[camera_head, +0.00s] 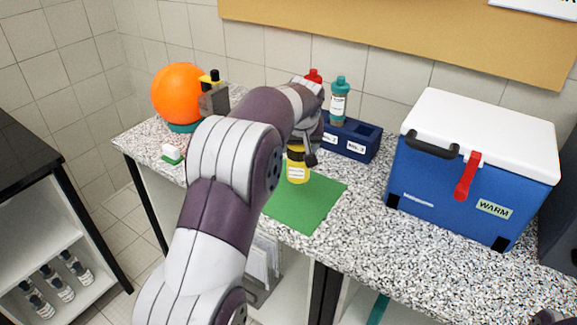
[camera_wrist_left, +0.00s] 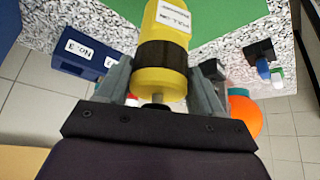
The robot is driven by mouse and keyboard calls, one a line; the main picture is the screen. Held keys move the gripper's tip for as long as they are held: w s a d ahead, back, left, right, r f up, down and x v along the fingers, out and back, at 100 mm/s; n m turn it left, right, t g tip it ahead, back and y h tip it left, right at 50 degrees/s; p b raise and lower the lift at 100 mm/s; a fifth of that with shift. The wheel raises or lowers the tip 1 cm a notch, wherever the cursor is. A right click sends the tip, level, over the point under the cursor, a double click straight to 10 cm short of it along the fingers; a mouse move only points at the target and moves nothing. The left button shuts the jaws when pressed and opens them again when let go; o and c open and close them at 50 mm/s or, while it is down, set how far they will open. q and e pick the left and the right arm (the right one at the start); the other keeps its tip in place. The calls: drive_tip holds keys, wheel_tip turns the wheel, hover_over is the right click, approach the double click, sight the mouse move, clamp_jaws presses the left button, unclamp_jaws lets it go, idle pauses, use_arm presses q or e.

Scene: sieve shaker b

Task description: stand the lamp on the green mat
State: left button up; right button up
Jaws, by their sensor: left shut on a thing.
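A yellow cylinder (camera_head: 297,174) with a black band and a white label, which I take to be the lamp, stands upright over the back part of the green mat (camera_head: 308,208). My left gripper (camera_head: 304,150) is shut on it, reaching in from above and behind my arm. In the left wrist view the two fingers (camera_wrist_left: 161,88) press the sides of the yellow cylinder (camera_wrist_left: 170,20), and the mat (camera_wrist_left: 225,15) lies beyond it. I cannot tell whether its bottom touches the mat.
Right behind the cylinder is a blue rack (camera_head: 352,142) with a teal-capped bottle (camera_head: 339,98) and a red-capped one (camera_head: 313,76). An orange ball (camera_head: 180,92) on a teal base is at the back left. A blue cooler (camera_head: 470,185) stands right. The mat's front is clear.

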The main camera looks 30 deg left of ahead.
use_arm(q)
drive_tip(key=a+f, duration=0.2)
drive_tip(key=shift+s+a, duration=0.2)
drive_tip(key=shift+a, duration=0.15)
drive_tip(key=shift+a+f, duration=0.1)
drive_tip(key=shift+f, duration=2.1)
drive_tip(key=o, duration=1.3)
drive_tip(key=shift+s+r, duration=0.15)
drive_tip(key=shift+r, duration=0.25)
drive_tip(key=v, duration=1.1)
drive_tip(key=s+d+f+m+g+h, duration=0.1)
drive_tip(key=s+d+f+m, duration=0.1)
drive_tip(key=s+d+f, duration=0.2)
drive_tip(key=s+d+f+m+g+h, duration=0.1)
drive_tip(key=s+d+f, duration=0.4)
drive_tip(key=s, duration=0.5)
drive_tip(key=s+d+f+m+g+h, duration=0.1)
drive_tip(key=s+d+f+m, duration=0.2)
drive_tip(key=s+f, duration=0.4)
drive_tip(key=shift+s+d+f+g, duration=0.2)
drive_tip(key=shift+s+d+g, duration=0.25)
drive_tip(key=shift+d, duration=0.45)
